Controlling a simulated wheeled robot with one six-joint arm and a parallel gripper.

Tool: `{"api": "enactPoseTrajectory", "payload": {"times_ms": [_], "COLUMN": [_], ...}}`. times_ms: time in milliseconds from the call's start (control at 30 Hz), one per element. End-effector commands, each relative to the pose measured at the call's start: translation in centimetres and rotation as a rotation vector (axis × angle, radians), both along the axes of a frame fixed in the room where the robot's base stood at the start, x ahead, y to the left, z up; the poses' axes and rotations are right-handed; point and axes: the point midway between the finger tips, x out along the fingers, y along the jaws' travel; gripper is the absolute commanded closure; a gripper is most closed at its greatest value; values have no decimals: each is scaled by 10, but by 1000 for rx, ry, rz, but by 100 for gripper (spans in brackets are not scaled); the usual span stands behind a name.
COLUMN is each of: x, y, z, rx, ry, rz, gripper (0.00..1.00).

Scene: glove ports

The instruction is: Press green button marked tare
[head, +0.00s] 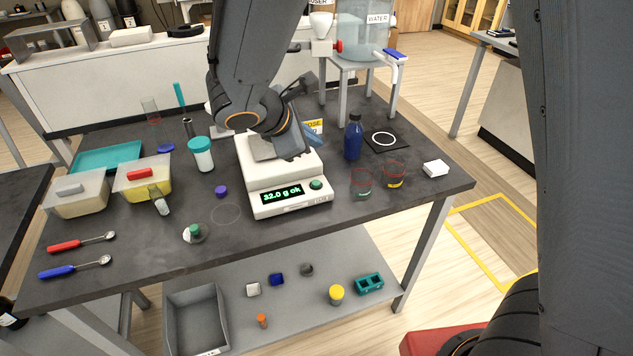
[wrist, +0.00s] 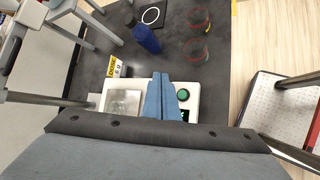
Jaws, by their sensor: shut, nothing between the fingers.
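The white scale (head: 268,186) stands on the dark table with its display (head: 282,196) reading "32.0 g ok". The green button (head: 316,184) is on the scale's front panel, right of the display. In the wrist view the green button (wrist: 183,95) shows just right of my gripper's fingertips (wrist: 159,76), apart from them in the picture. My gripper is shut and empty, over the scale. In the head view my gripper (head: 296,150) is partly hidden by my own arm, behind the button. The scale's pan (wrist: 123,102) shows left of the fingers. Any marking on the button is too small to read.
A blue bottle (head: 353,138) stands right of the scale, with two glass beakers (head: 362,182) (head: 394,176) in front of it. A yellow sign (head: 313,127) stands behind the scale. The table right of the button is clear up to the beakers.

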Motion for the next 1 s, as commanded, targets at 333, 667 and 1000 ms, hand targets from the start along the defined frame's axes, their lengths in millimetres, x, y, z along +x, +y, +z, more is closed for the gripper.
{"api": "enactPoseTrajectory", "payload": {"times_ms": [333, 667, 1000], "x": [0, 0, 0], "y": [0, 0, 0], "z": [-20, -63, -88], "rx": [1, 0, 2], "ry": [0, 2, 0], "rz": [-1, -1, -1], "gripper": [100, 100, 100]}}
